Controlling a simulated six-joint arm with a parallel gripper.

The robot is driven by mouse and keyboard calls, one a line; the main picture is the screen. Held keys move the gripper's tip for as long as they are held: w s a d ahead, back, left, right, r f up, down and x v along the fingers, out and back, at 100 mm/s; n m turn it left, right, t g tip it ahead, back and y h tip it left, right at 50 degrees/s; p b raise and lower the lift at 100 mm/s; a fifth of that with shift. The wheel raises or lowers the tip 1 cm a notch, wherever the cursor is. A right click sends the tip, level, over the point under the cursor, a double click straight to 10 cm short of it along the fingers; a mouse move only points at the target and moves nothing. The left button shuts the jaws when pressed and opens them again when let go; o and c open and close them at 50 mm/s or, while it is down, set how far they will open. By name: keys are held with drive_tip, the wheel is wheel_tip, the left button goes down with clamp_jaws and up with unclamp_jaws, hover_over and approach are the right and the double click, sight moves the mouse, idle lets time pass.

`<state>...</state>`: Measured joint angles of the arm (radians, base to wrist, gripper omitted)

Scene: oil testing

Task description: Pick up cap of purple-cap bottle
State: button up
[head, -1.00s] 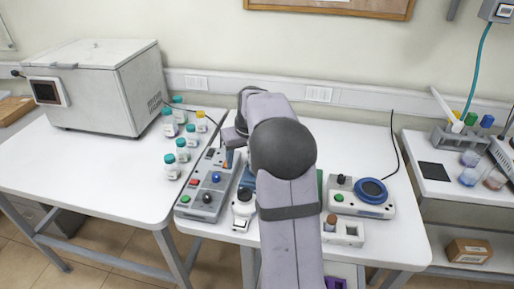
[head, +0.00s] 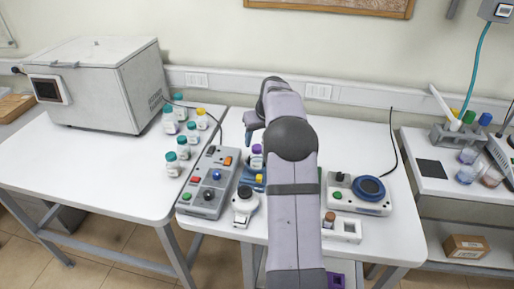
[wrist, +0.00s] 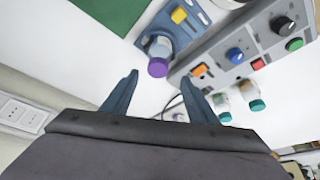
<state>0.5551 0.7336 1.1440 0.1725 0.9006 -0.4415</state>
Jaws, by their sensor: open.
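The purple-cap bottle stands upright in a blue holder (wrist: 144,38) on the right table. In the head view the purple cap (head: 257,149) shows just left of my arm. My gripper (wrist: 158,82) is open and empty, its two blue fingers spread apart. In the wrist view the cap appears between and just beyond the fingertips, apart from them. In the head view my gripper (head: 250,128) is above and behind the bottle, partly hidden by my arm.
A control box (head: 207,182) with coloured buttons and knobs stands left of the holder. Several teal-capped bottles (head: 172,163) stand on the left table. A blue-topped device (head: 368,190) is right of my arm.

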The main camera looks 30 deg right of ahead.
sight(257, 147)
drive_tip(key=shift+d+p+x, duration=0.2)
drive_tip(key=shift+p+x, duration=1.4)
drive_tip(key=shift+x, duration=1)
drive_tip(key=shift+s, duration=0.1)
drive_tip(key=shift+c, duration=0.3)
drive_tip(key=c, duration=1)
